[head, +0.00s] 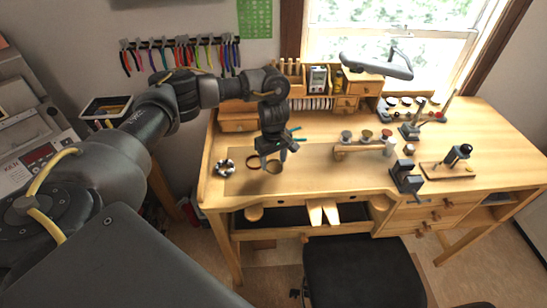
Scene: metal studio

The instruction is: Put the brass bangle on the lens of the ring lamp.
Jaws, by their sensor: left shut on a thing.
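My left gripper (273,157) points down over the left part of the wooden workbench and is shut on a brass bangle (273,173). The bangle shows as a thin yellowish ring at the fingertips; whether it touches the bench is too small to tell. A grey ring lamp (376,67) stands at the back of the bench in front of the window, up and right of my left gripper. Its rounded head is seen at a slant, and I cannot make out the lens surface clearly. My right gripper is not in view.
A reddish ring (252,164) and a round black-and-white item (224,167) lie left of the gripper.

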